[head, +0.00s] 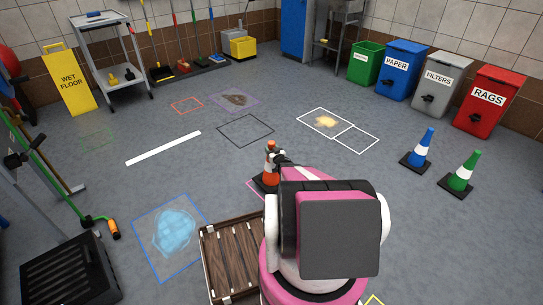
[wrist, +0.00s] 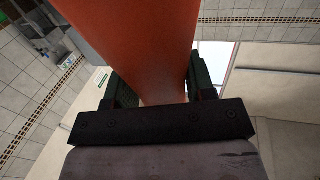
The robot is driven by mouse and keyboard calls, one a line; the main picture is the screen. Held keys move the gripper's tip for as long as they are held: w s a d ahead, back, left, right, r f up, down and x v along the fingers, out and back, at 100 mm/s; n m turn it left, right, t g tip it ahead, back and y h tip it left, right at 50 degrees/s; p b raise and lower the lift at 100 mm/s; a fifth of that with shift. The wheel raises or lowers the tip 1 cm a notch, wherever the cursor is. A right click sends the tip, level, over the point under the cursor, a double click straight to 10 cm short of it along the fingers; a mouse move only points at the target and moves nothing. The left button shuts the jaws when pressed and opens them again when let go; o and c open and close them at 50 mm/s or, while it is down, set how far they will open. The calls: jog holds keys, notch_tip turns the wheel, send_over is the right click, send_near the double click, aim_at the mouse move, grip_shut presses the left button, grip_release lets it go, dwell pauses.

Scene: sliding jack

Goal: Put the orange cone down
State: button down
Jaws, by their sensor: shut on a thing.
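The orange cone (head: 269,170) has a white band and a dark base, and it stands upright near the middle of the head view, partly hidden behind my arm. My gripper (head: 281,158) is at its upper part, mostly hidden by my own wrist. In the wrist view my gripper (wrist: 160,90) is shut on the cone (wrist: 135,35), with one dark finger on each side. A pink floor outline (head: 252,187) shows beside the cone's base. I cannot tell whether the base touches the floor.
A brown wooden pallet (head: 232,258) lies close in front, beside a blue-outlined puddle (head: 174,232). A blue cone (head: 420,150) and a green cone (head: 461,174) stand at right. Several bins line the back right. An empty dark outline (head: 245,130) and open floor lie beyond.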

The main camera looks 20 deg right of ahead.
jog(key=shift+w+d+f, duration=0.1)
jog(key=shift+w+f, duration=0.05)
jog(key=shift+w, duration=0.1)
jog(key=shift+f, duration=2.1)
jog(key=shift+c, duration=2.3)
grip_release()
